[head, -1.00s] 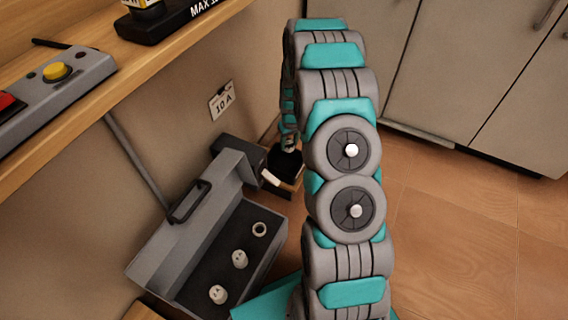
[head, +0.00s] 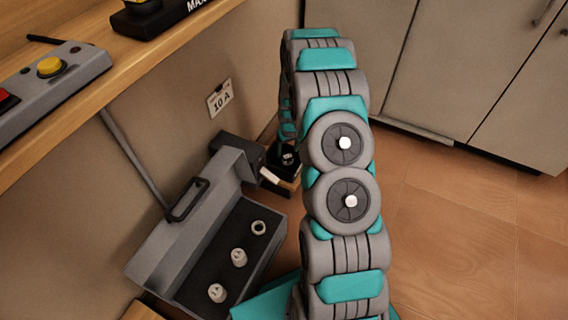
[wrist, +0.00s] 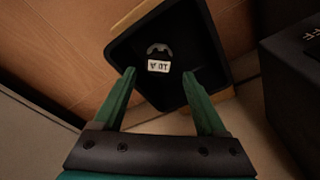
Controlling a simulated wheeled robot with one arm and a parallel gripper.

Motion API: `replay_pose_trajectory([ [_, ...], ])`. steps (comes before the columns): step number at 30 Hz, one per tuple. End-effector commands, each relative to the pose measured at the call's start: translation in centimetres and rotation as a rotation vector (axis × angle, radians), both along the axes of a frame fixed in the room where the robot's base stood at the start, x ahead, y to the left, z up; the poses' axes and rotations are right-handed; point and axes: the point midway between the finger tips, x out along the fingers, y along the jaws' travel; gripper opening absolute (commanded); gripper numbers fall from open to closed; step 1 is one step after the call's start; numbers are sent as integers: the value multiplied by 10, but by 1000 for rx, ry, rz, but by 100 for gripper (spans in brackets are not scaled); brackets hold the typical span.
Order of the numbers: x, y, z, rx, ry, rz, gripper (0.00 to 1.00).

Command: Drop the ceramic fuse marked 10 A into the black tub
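The black tub (wrist: 200,45) fills the middle of the wrist view. In the head view the tub (head: 272,158) stands beyond the grey case, partly hidden by my arm. The ceramic fuse marked 10 A (wrist: 158,66) lies inside the tub, its white label facing the wrist camera. It also shows small in the head view (head: 288,158). My gripper (wrist: 160,74) is over the tub with its two green fingers spread apart. The fingers look clear of the fuse, with nothing held between them.
An open grey case (head: 190,240) holds two pale fuses (head: 238,257) and a ring-shaped piece (head: 259,227). A wooden shelf (head: 130,80) juts out at upper left. A dark box (wrist: 295,85) stands beside the tub.

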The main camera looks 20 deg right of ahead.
Motion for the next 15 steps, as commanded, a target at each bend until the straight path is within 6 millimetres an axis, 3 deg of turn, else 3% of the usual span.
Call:
replay_pose_trajectory([
  [15, -1, 0, 9, 0, 0, 0, 82],
])
